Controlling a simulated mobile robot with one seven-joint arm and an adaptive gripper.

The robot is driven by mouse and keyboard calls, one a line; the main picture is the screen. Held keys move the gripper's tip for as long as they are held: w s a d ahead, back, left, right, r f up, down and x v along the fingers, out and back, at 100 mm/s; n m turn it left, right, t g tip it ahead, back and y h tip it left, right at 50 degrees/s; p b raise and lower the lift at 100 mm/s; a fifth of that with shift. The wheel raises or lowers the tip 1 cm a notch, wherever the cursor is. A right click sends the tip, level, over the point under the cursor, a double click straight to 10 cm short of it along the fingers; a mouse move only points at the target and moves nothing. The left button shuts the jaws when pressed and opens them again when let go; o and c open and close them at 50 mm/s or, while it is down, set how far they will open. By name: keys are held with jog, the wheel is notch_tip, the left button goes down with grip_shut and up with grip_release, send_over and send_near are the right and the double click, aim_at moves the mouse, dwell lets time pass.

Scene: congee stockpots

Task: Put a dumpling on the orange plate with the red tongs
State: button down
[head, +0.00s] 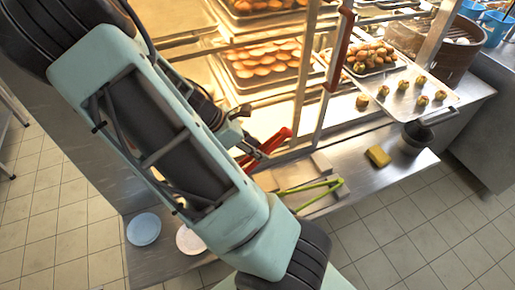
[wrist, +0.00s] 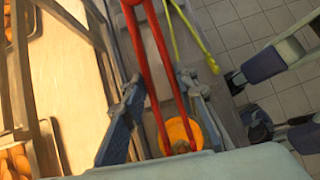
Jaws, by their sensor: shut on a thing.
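My gripper (head: 238,128) is shut on the red tongs (head: 272,143) above the counter. In the wrist view the red tongs (wrist: 158,60) run between the fingers of my gripper (wrist: 160,98). Their arms reach down the picture to the orange plate (wrist: 174,130). A small brown thing (wrist: 184,148), perhaps a dumpling, shows by the lower ends of the tongs, over the plate. I cannot tell whether it is held or lies on the plate. My arm hides the orange plate in the head view. Several dumplings (head: 421,80) stand on a metal tray at the right.
Yellow-green tongs (head: 310,186) lie on the counter near its front edge. A yellow sponge (head: 378,156) and a dark container (head: 414,138) stand to the right. A blue plate (head: 144,229) and a pale plate (head: 189,240) lie at the left. A glass-fronted cabinet frame (head: 304,75) rises behind.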

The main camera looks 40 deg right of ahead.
notch_tip(320, 180, down, 9)
jog(key=b, duration=0.8)
jog(key=c, duration=1.9)
grip_release()
jog(key=shift+c, duration=0.2)
jog(key=shift+r, duration=0.15)
notch_tip(320, 180, up, 10)
jog(key=p, duration=0.9)
jog(key=shift+o, duration=0.3)
